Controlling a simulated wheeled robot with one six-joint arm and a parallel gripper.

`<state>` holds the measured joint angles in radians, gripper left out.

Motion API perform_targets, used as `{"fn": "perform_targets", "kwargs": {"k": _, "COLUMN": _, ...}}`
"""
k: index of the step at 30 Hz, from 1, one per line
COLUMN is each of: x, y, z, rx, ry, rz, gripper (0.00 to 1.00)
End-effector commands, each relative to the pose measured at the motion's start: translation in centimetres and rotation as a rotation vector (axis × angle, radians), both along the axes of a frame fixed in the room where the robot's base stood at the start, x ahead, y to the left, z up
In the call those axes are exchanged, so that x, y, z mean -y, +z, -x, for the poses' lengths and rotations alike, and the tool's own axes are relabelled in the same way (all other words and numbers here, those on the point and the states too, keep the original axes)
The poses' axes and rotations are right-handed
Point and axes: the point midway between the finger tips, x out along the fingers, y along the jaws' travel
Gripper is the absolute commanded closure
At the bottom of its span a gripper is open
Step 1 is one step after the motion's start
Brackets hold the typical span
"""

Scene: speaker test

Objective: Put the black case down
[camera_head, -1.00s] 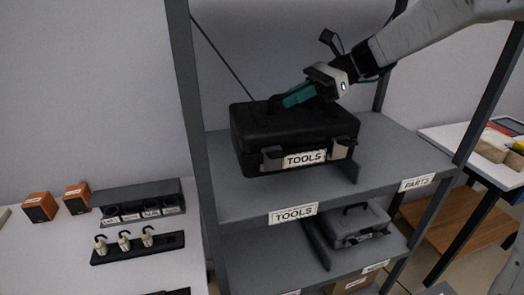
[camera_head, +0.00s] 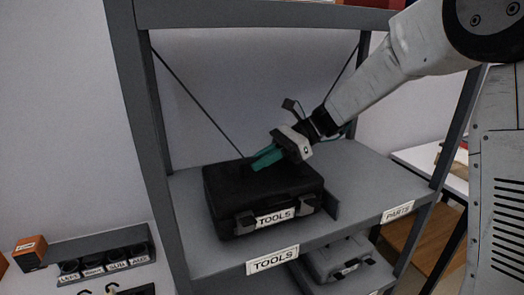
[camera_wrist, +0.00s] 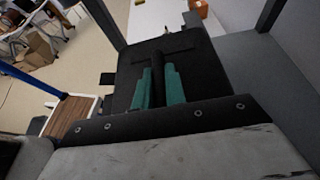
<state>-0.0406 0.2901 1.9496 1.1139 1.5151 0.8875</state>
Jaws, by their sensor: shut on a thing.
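The black case (camera_head: 232,200), with a TOOLS label and two latches on its front, is at the left part of the grey shelf (camera_head: 350,172), above the shelf-edge TOOLS label (camera_head: 272,260). My gripper (camera_head: 262,160), with green fingers, is at the top of the case. In the wrist view the green fingers (camera_wrist: 157,88) are shut around the case's dark handle, and the case (camera_wrist: 205,60) fills the middle. The case looks roughly level and very near the shelf. I cannot tell whether its underside touches.
A low dark divider (camera_head: 331,206) stands close to the case's right side. A PARTS label (camera_head: 397,212) marks the clear right part of the shelf. A grey case (camera_head: 340,258) lies on the shelf below. A grey post (camera_head: 150,130) stands at the left.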

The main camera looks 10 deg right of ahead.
Motion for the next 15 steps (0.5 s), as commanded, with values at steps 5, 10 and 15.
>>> {"fn": "perform_targets", "kwargs": {"k": 5, "x": 0.1, "y": -1.8, "z": -0.1, "rx": 0.001, "ry": -0.003, "rz": -0.002, "gripper": 1.00}}
{"fn": "perform_targets", "kwargs": {"k": 10, "x": 0.2, "y": -1.8, "z": -0.1, "rx": 0.003, "ry": -0.003, "rz": -0.003, "gripper": 1.00}}
{"fn": "perform_targets", "kwargs": {"k": 15, "x": 0.2, "y": -2.1, "z": 0.0, "rx": 0.000, "ry": -0.003, "rz": 0.000, "gripper": 0.76}}
